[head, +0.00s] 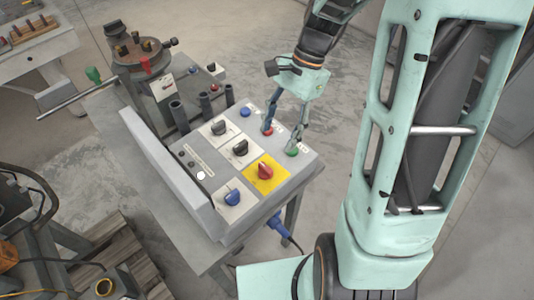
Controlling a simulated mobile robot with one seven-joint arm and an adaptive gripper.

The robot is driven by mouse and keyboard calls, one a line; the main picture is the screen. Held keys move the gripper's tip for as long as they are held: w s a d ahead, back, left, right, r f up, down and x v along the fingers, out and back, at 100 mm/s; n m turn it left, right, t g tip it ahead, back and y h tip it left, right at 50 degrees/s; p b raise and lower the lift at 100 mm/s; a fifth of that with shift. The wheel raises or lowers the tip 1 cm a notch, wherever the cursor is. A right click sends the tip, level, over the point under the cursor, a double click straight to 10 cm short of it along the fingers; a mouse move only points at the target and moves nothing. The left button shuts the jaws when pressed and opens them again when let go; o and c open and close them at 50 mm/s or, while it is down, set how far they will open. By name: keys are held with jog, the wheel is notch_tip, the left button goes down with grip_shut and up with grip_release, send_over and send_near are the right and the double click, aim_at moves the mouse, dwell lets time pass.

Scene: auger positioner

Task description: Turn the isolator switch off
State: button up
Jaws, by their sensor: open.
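The control box (206,171) stands on a grey table, its sloped panel facing up. A red rotary switch (265,171) on a yellow plate sits near the panel's lower right; by its colours it looks like the isolator. Two black knobs (240,149) on white plates and a blue knob (233,197) are near it. A blue button, a red button (267,130) and a green button (291,151) line the far right side. My gripper (281,141) is open and empty, fingers pointing down over the red and green buttons, beyond the red switch. Whether the fingertips touch the panel is unclear.
A positioner with a round chuck (139,50) and a long green-knobbed lever stands behind the box at left. Several dark upright cylinders (204,104) stand along the box's far edge. A blue plug and cable (279,226) hang at the front right. Open floor lies beyond the table.

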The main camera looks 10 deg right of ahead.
aim_at(266, 167)
jog(key=x, duration=1)
jog(key=shift+a+f, duration=0.1)
jog(key=shift+f, duration=0.2)
jog(key=c, duration=1.2)
